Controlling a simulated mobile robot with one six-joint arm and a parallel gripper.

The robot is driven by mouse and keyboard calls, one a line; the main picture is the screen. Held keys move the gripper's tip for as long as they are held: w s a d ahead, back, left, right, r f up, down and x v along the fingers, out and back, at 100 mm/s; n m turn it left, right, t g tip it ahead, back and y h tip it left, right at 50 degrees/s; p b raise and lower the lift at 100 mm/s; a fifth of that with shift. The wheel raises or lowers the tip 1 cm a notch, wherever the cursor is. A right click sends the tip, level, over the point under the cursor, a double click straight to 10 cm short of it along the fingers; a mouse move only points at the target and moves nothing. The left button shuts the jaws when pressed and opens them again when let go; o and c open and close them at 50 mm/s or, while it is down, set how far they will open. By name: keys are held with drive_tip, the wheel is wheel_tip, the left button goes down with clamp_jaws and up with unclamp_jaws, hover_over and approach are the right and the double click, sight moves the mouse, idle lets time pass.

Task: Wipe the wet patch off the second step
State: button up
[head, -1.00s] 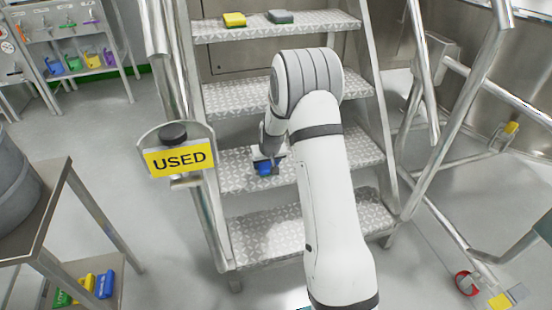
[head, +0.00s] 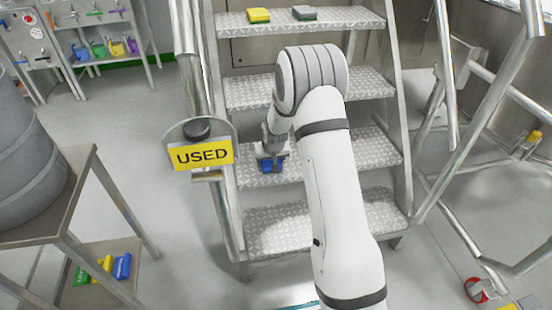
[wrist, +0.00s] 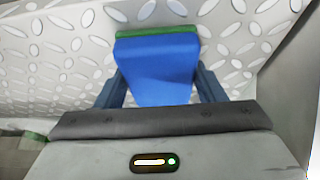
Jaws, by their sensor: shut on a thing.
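My gripper (head: 271,158) is shut on a blue sponge (wrist: 158,72) with a green face. In the head view the sponge (head: 272,167) is over the left part of the second step (head: 370,150), counted from the bottom. It is at or very near the patterned metal tread; I cannot tell if it touches. In the wrist view the sponge sits between the two blue fingers, with the tread around it. I cannot clearly make out a wet patch on this step. My arm hides the middle of the tread.
A yellow sponge (head: 259,15) and a grey-green one (head: 304,13) lie on the top step (head: 350,17). A "USED" sign (head: 203,155) hangs by the left rail. A steel table (head: 85,165) with a drum (head: 30,150) stands left. Metal rails flank the stairs.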

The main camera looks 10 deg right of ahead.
drive_tip(key=shift+r+p, duration=1.85)
drive_tip(key=shift+r, duration=1.15)
drive_tip(key=shift+r+p, duration=0.95)
drive_tip(key=shift+r, duration=0.6)
drive_tip(key=shift+f, duration=0.1)
